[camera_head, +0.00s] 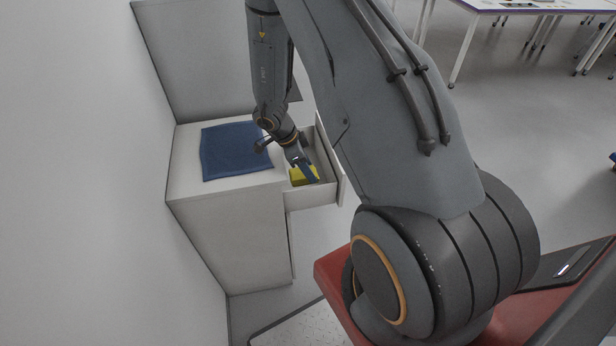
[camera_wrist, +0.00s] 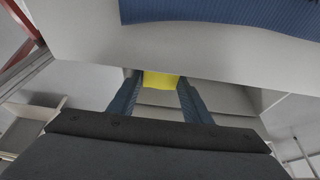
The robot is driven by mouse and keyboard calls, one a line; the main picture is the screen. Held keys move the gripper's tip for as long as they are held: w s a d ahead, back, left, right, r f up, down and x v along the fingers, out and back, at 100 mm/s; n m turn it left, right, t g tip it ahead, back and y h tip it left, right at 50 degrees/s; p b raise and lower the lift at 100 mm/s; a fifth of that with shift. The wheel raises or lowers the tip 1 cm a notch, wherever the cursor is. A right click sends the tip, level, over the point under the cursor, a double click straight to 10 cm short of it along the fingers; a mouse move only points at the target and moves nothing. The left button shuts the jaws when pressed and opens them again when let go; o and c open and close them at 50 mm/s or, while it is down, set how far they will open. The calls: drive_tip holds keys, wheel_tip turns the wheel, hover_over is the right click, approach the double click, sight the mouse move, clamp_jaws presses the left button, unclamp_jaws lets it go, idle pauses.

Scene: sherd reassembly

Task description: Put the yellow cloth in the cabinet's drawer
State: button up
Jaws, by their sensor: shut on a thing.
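The yellow cloth (camera_head: 302,175) is at the opening of the cabinet's pulled-out drawer (camera_head: 322,192). My gripper (camera_head: 305,172) reaches down there and is shut on the cloth. In the wrist view the yellow cloth (camera_wrist: 160,80) shows between the two blue fingers of my gripper (camera_wrist: 158,88). The white cabinet (camera_head: 235,235) stands against the wall with the drawer open to the right. How deep the cloth sits in the drawer, and whether it touches the bottom, I cannot tell.
A blue cloth (camera_head: 232,152) lies flat on the cabinet top, left of my gripper; it also shows in the wrist view (camera_wrist: 230,18). A wall stands close at left. A table (camera_head: 500,5) is at the back right, with open floor before it.

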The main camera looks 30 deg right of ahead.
sight(308, 181)
drive_tip(key=shift+f+p, duration=0.4)
drive_tip(key=shift+f, duration=1.9)
drive_tip(key=shift+f+b, duration=0.35)
drive_tip(key=shift+f, duration=0.25)
drive_tip(key=shift+s, duration=0.1)
drive_tip(key=o, duration=0.9)
drive_tip(key=shift+c, duration=0.2)
drive_tip(key=shift+s+f, duration=0.1)
drive_tip(key=shift+s, duration=0.05)
